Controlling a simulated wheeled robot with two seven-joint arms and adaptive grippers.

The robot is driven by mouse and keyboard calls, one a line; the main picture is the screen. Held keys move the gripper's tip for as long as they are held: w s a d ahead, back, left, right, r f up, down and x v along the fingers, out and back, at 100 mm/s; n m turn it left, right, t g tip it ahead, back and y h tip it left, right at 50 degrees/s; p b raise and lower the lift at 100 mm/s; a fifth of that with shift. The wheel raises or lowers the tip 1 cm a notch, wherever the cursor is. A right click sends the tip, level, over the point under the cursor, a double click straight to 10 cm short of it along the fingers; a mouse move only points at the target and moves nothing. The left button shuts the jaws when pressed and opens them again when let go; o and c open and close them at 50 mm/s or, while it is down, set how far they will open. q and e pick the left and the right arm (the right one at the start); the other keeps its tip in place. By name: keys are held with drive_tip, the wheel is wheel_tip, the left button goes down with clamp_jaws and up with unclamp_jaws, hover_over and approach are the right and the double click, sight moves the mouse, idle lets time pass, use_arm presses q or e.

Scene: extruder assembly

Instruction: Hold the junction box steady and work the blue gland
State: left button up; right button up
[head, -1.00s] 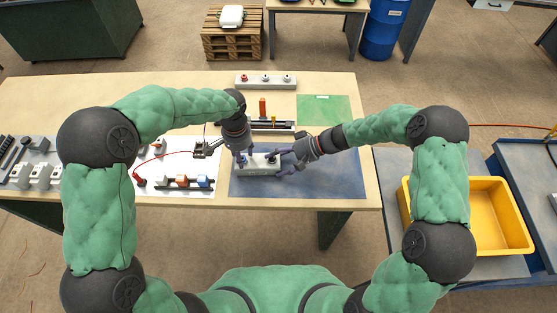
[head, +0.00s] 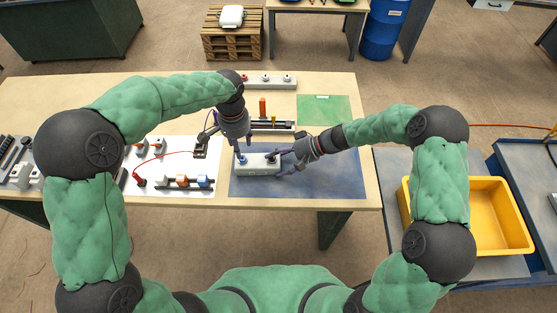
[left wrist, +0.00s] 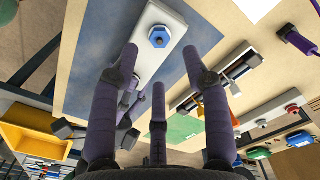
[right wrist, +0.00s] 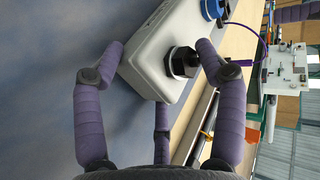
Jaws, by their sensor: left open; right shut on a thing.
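The light grey junction box (head: 258,170) lies on the blue mat (head: 330,180). Its blue gland (head: 242,160) is at the left end, and a dark gland (right wrist: 183,62) is at the other end. My left gripper (head: 241,148) is over the blue gland. The left wrist view shows its fingers spread and empty, with the blue gland (left wrist: 159,36) ahead between the tips, apart from them. My right gripper (head: 283,162) is at the box's right end. In the right wrist view its fingers are closed about the box (right wrist: 150,60) around the dark gland; the third finger's contact is hidden.
A white board (head: 165,187) with coloured connectors and a red cable is to the left. A rail with an orange part (head: 262,108) and a grey box with several glands (head: 266,81) stand behind. The green mat (head: 322,108) is bare except for a small label. A yellow bin (head: 520,245) is far right.

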drive_tip(key=shift+s+f, duration=0.25)
drive_tip(key=shift+f, duration=0.15)
use_arm(q)
wheel_tip(320, 180, up, 12)
drive_tip(key=shift+s, duration=0.1)
use_arm(e)
drive_tip(key=o, duration=1.3)
drive_tip(key=shift+c, duration=0.2)
drive_tip(key=shift+o, duration=1)
drive_tip(key=shift+w, duration=0.1)
drive_tip(key=shift+w+r, duration=0.15)
drive_tip(key=shift+r, duration=0.1)
